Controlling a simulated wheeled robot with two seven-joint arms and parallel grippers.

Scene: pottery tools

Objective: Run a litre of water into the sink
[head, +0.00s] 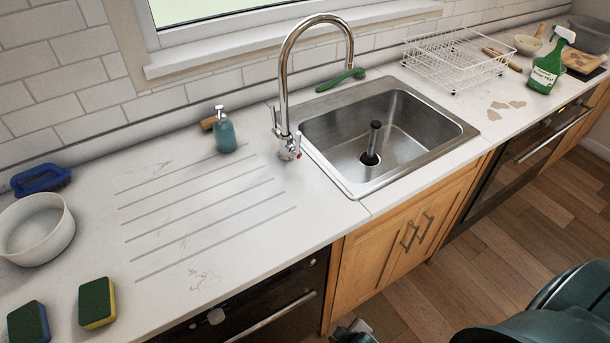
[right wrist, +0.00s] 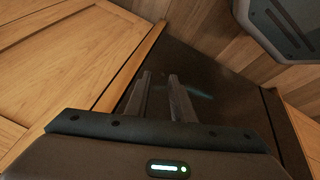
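The steel sink (head: 415,108) is set in the white counter and shows no water. A dark object (head: 372,143) with an upright handle and round base stands on its floor, around the drain area. The tall curved chrome tap (head: 283,85) stands at the sink's left edge. Its spout bends over toward the basin, and no stream shows. A small tap control (head: 290,148) with a red mark sits low on it. My right gripper (right wrist: 159,78) is open and empty in the right wrist view, facing a dark panel beside a wooden cabinet. My left gripper is not recognisable.
A teal soap bottle (head: 225,132) stands left of the tap. A green brush (head: 340,80) lies behind the sink. A white wire rack (head: 458,58) and green spray bottle (head: 547,68) stand right. A white bowl (head: 36,232) and sponges (head: 97,303) lie left. The grooved counter area is clear.

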